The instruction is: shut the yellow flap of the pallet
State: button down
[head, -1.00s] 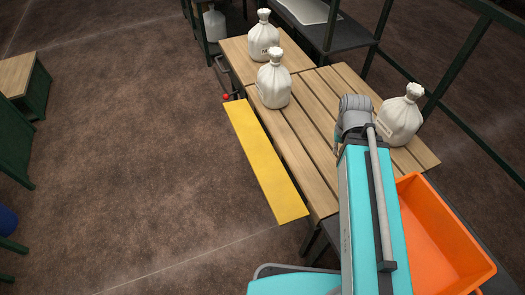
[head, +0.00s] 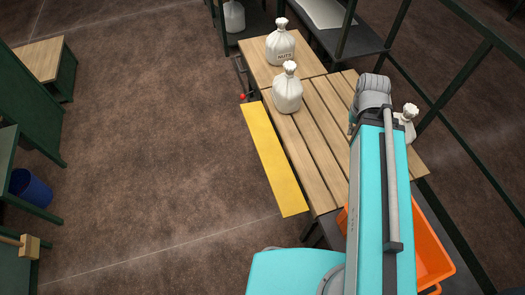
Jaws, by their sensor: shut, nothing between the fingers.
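The yellow flap (head: 274,163) is a long flat strip along the left side of the slatted wooden pallet (head: 307,121). It stands out from the pallet's edge over the floor, folded outward rather than lying on the slats. A small red knob (head: 242,97) sits by the flap's far end. My arm rises at the right, over the pallet's right part. I cannot make out my gripper's fingers. The arm hides part of the slats, and nothing of mine touches the flap in this view.
White tied sacks stand on the wood: one by the flap (head: 288,90), one farther back (head: 281,45), one behind my arm (head: 406,122). An orange bin (head: 431,251) is at lower right. Dark posts stand right. Open brown floor (head: 160,140) lies left of the flap.

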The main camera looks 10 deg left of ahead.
notch_tip(320, 180, up, 14)
jog(key=p, duration=1.2)
jog(key=shift+f, duration=0.15)
jog(key=shift+d, duration=0.15)
